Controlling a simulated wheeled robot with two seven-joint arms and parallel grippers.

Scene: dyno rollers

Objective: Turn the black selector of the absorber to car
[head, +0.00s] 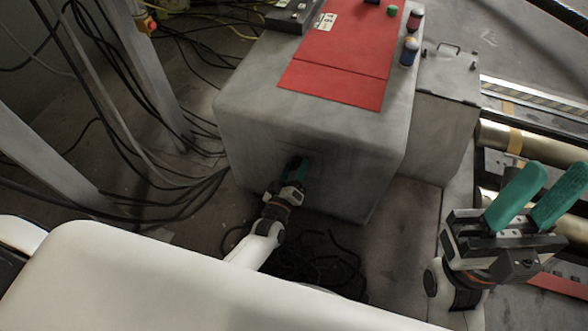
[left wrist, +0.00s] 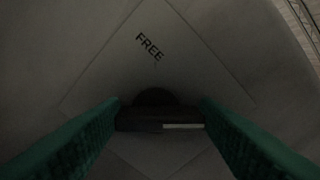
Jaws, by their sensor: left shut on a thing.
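The absorber is a large grey block (head: 310,125) in the middle of the head view. My left gripper (head: 296,168) reaches its front face. In the left wrist view the black selector (left wrist: 140,125) is a dark bar in front of a round dark base, with a pale line on its right part. The green fingers (left wrist: 160,124) are shut on its two ends. The word FREE (left wrist: 149,46) is on the plate above the selector. No "car" label shows. In the head view the selector is hard to make out. My right gripper (head: 535,205) is open and empty at the right.
A red sheet (head: 335,60) and several small coloured containers (head: 409,50) lie on the block's top. A lower grey box (head: 448,75) stands at its right, with metal rollers (head: 540,140) beyond. Cables (head: 180,195) run over the floor at the left.

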